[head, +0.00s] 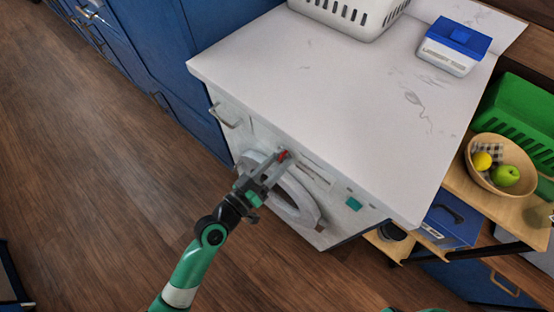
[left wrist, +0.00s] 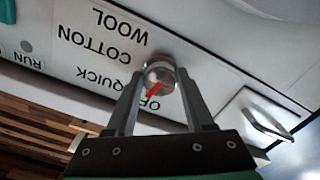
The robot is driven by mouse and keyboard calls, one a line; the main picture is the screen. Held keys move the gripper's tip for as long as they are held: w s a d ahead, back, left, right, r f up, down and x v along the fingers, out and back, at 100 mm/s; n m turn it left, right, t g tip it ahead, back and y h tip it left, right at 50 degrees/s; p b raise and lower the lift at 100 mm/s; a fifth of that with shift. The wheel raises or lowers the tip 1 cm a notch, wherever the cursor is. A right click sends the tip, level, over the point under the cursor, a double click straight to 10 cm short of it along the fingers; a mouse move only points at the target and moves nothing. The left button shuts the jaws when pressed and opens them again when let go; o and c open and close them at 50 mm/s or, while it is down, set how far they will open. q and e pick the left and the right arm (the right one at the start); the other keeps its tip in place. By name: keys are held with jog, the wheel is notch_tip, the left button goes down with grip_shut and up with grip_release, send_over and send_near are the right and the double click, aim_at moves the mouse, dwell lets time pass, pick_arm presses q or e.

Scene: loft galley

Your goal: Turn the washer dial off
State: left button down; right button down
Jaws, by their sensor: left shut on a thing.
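The washer (head: 232,135) stands under the white counter, its round door (head: 300,208) facing the floor area. My left gripper (head: 275,163) is at the top of its front panel, shut on the dial. In the left wrist view the silver dial (left wrist: 160,70) sits between the fingertips of the left gripper (left wrist: 160,82). Its red pointer (left wrist: 154,90) points down-left, toward a partly hidden label beginning "OF" (left wrist: 149,104). Upside-down labels QUICK (left wrist: 98,83), COTTON (left wrist: 105,52) and WOOL (left wrist: 120,24) run beside the dial. My right gripper is not in view.
A teal patch (head: 353,203) is right on the panel, and a handle (head: 227,118) is left. The counter (head: 310,90) holds a white basket (head: 340,15) and a blue-lidded box (head: 450,50). A fruit bowl (head: 490,178) stands on the right shelf. The wooden floor (head: 90,190) is clear.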

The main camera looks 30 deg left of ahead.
pick_arm(q)
jog(key=shift+n, duration=1.3)
jog(key=shift+c, duration=1.4)
grip_release()
jog(key=v, duration=1.1)
jog(key=shift+s+b, duration=0.35)
jog(key=shift+b, duration=0.05)
